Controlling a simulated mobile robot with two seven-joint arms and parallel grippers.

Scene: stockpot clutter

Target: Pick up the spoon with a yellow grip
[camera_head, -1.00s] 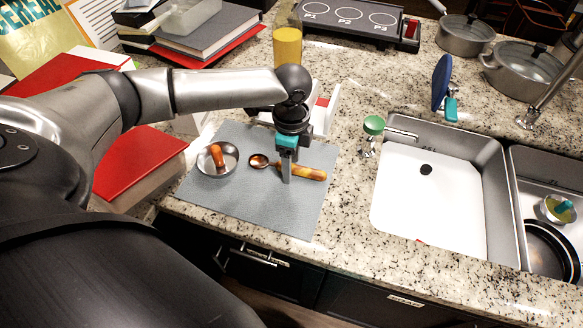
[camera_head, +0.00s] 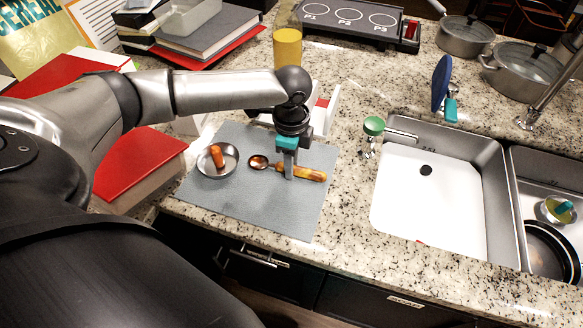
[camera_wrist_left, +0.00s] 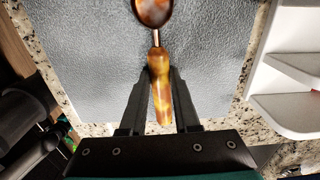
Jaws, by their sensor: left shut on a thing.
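The spoon with a yellow grip (camera_head: 311,174) lies on the grey mat (camera_head: 240,213), with its bowl to the left and its mottled yellow-brown handle to the right. In the left wrist view the spoon's handle (camera_wrist_left: 159,72) points toward me and its dark bowl is at the top. My left gripper (camera_head: 289,172) reaches down from above onto the handle. In the left wrist view the left gripper's fingers (camera_wrist_left: 160,95) are on both sides of the grip, shut on it. The spoon appears to rest at mat level. My right gripper is not in view.
A metal bowl (camera_head: 202,168) with an orange-handled item stands left of the spoon. A white stand (camera_head: 328,108) is behind the gripper, and a glass of orange liquid (camera_head: 287,48) is farther back. The sink (camera_head: 440,190) is to the right, with a green-topped item (camera_head: 374,125) at its edge.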

